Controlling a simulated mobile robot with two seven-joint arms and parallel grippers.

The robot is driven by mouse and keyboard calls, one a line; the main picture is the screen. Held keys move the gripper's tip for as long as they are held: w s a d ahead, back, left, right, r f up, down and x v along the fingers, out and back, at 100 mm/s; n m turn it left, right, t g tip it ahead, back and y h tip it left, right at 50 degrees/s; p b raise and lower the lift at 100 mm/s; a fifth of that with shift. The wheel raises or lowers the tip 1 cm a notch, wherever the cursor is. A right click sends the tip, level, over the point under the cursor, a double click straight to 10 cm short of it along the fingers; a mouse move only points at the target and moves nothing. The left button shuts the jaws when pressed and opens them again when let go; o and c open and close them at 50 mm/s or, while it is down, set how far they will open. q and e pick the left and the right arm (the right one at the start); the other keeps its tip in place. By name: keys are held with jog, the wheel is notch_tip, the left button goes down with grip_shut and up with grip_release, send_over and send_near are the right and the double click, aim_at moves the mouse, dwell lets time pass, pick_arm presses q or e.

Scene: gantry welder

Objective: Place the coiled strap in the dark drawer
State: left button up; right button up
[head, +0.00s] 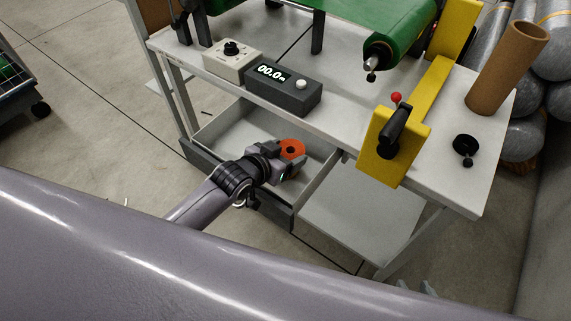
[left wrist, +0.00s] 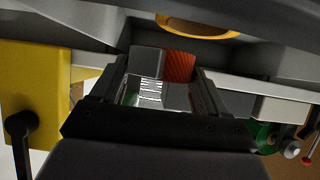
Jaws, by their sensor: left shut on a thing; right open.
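The coiled strap (head: 291,147) is an orange roll with a dark centre hole. My left gripper (head: 283,163) is shut on it and holds it over the open drawer; how high above the drawer floor I cannot tell. In the left wrist view, the ribbed orange side of the strap (left wrist: 180,66) shows by the fingers. The drawer (head: 234,126) has a dark front and a pale interior that looks empty where visible. My arm hides part of its front. Only the tips of my right gripper (head: 415,288) show at the bottom edge; they are apart and empty.
The white workbench (head: 345,115) above the drawer carries a dark display box (head: 283,88), a cream knob box (head: 232,60), a yellow bracket (head: 390,150), a green roller (head: 395,35) and a cardboard tube (head: 507,68). A lower shelf (head: 365,205) right of the drawer is bare.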

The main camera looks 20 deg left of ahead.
pick_arm(q)
jog(key=shift+f+b, duration=0.35)
jog(key=shift+f, duration=1.85)
jog(key=o, duration=1.2)
jog(key=shift+s+f, duration=0.1)
jog(key=shift+c, duration=0.2)
jog(key=shift+s+a+r, duration=0.15)
jog(key=shift+s+r, duration=0.1)
jog(key=p+v, duration=0.1)
jog(key=v, duration=1)
jog(key=shift+s+r+p, duration=0.1)
jog(key=shift+p, duration=0.25)
jog(key=s+a+r+n+g+y, duration=0.1)
jog(key=s+a+g+y, duration=0.2)
jog(key=s, duration=0.6)
jog(key=s+a+r+n+g+y, duration=0.1)
jog(key=s+a+r+g, duration=0.3)
jog(key=s, duration=0.6)
jog(key=w+d+f+t+h, duration=0.1)
jog(key=w+d+f+t, duration=0.1)
jog(key=f, duration=0.4)
jog(key=w+d+f+t+h, duration=0.1)
jog(key=w+d+f+t, duration=0.1)
jog(key=w+f+t, duration=0.2)
jog(key=shift+w+f, duration=0.4)
jog(key=shift+f, duration=0.5)
